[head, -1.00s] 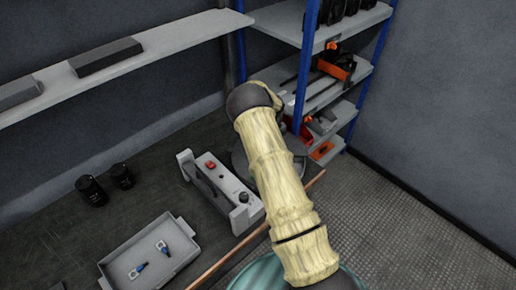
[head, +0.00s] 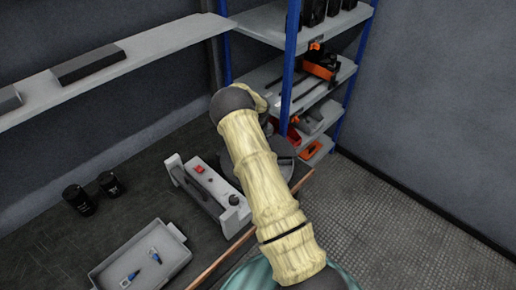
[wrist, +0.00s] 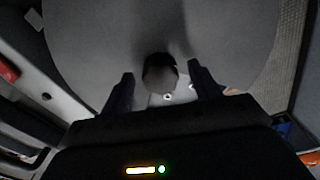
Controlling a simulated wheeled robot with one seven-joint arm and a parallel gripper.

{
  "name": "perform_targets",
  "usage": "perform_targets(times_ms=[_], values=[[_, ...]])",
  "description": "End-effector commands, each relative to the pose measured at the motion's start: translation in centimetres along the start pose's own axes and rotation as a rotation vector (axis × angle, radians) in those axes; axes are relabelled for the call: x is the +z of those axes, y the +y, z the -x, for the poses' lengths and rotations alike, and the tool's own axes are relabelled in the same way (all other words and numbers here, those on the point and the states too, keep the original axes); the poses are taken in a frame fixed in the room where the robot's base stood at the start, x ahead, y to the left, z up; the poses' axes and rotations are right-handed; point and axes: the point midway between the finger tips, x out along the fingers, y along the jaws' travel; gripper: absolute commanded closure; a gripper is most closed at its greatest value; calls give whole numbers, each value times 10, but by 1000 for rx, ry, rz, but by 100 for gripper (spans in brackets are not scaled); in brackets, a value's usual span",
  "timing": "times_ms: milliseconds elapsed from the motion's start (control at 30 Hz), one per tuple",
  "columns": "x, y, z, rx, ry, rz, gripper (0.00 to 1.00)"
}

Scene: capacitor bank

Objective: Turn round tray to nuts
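The round tray (head: 282,162) is a grey disc at the back of the bench, partly hidden behind my arm in the head view. In the wrist view its grey top (wrist: 90,40) fills most of the picture. A dark round knob or post (wrist: 160,72) stands on it. My gripper (wrist: 161,88) has its two dark fingers apart, one on each side of the knob; I cannot tell whether they touch it. Small pale ring-like pieces, perhaps nuts (wrist: 168,97), show in a lighter patch between the fingers. The gripper is hidden in the head view.
A grey device with a red switch (head: 199,170) stands beside the round tray. A rectangular tray (head: 172,235) with small blue-tipped parts and two black cylinders (head: 77,199) are to the left. A blue-post shelf (head: 292,50) rises close behind my arm.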

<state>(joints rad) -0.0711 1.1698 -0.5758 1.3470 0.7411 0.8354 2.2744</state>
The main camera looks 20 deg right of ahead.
Motion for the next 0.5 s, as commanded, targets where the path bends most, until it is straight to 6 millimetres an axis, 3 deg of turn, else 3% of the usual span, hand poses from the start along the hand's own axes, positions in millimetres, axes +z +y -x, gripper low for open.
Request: perform_targets(times_ms=[267,500], values=[[-1,0,2,1,3,0,38],[0,0,31,1,0,0,38]])
